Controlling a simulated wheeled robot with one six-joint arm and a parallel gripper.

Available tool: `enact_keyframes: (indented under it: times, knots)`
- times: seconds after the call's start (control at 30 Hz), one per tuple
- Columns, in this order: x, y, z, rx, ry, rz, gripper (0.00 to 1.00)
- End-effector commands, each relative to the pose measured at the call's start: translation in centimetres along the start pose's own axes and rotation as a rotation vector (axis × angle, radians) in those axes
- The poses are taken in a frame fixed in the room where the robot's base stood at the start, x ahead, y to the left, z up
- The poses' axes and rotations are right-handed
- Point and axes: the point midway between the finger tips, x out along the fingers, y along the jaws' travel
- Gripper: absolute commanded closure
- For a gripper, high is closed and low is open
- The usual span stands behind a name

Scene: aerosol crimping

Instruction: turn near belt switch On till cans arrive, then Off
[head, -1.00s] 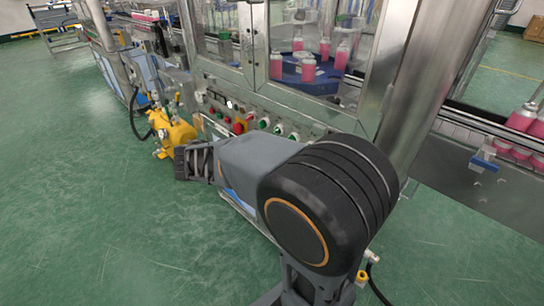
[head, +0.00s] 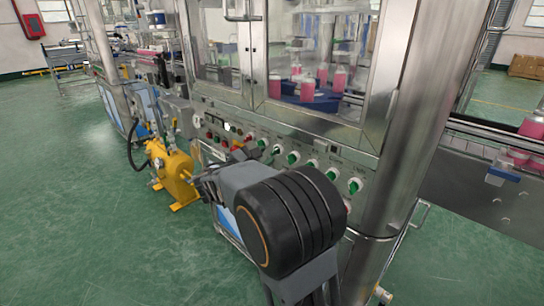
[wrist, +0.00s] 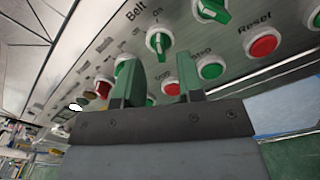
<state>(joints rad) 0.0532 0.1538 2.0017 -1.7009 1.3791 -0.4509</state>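In the wrist view, a green rotary switch (wrist: 160,40) on a white ring sits on the steel panel, with "Belt" and "On" lettering beside it. Another green switch (wrist: 212,10) is up and to the right. My gripper (wrist: 159,64) is open and empty, its two green-tipped fingers below the Belt switch and apart from it. In the head view my gripper (head: 204,181) is partly hidden behind my arm, near the panel. Pink cans (head: 307,90) stand on a blue turntable (head: 325,103) behind glass. More pink cans (head: 532,127) stand on the conveyor at right.
The panel also bears red buttons (wrist: 263,45) and green buttons (wrist: 211,71). A yellow machine (head: 175,174) stands close left of my gripper. A thick steel post (head: 405,130) rises at right. Green floor (head: 80,200) is open at left.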

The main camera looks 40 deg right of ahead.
Motion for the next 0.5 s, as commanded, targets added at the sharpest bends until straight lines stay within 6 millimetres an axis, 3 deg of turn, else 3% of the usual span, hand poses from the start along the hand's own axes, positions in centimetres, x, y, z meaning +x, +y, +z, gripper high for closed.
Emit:
enact_keyframes:
  times: [0.2, 0.5]
  knots:
    - [2.6, -0.1, -0.1, 0.001, -0.001, -0.001, 0.65]
    - [3.6, 0.0, 0.0, 0.002, 0.001, 0.0, 0.65]
